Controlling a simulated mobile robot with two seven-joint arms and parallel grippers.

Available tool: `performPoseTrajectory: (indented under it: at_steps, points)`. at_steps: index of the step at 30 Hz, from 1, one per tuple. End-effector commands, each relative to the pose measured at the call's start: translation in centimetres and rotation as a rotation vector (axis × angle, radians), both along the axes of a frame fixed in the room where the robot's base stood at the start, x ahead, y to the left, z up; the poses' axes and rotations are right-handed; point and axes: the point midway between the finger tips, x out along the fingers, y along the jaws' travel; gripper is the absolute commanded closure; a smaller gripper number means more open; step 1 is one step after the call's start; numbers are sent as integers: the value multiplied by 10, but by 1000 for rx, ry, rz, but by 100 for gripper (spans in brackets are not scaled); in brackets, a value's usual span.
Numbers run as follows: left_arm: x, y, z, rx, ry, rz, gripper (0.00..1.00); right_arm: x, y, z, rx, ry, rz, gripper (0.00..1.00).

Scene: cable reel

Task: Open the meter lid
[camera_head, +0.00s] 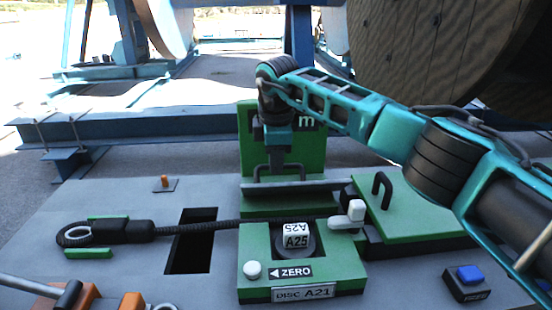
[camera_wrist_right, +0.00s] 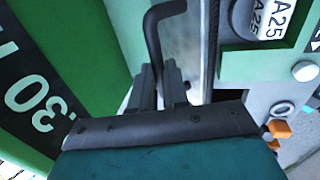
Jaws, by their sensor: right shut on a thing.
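The green meter box (camera_head: 315,155) stands upright at the middle, its dark face marked "m" partly hidden by my right arm. In the right wrist view its face (camera_wrist_right: 35,95) reads "30". A grey, lid-like plate (camera_head: 325,187) lies nearly edge-on at the foot of the box, with a black bar handle (camera_head: 299,167) above it. My right gripper (camera_head: 278,164) comes down from above and is shut on this handle. In the wrist view the fingers (camera_wrist_right: 163,88) close around the handle (camera_wrist_right: 160,18). How far the lid stands open is hard to tell. My left gripper is not in view.
A green block (camera_head: 255,238) with a white "A25" piece (camera_head: 296,235) sits in front. A green cover (camera_head: 430,210) with a black handle lies right. A dark cable (camera_head: 190,228) crosses a rectangular opening (camera_head: 193,255). A blue button (camera_head: 468,274) is front right.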

Motion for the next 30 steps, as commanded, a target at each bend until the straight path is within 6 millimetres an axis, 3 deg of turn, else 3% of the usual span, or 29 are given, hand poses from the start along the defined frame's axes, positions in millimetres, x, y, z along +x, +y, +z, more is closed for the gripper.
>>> performPoseTrajectory:
  at_steps: [4, 5, 12, 22, 30]
  points:
    - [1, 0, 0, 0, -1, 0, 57, 0, -1, -3, -2, 3, -5, 100]
    - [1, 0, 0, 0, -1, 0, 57, 0, -1, -3, -2, 3, -5, 83]
    - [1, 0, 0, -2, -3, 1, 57, 0, -1, -2, -1, 3, -2, 60]
    - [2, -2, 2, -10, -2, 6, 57, -1, 0, 6, 0, 0, 0, 60]
    - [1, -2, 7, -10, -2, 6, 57, -11, 0, 57, 0, -2, 0, 60]
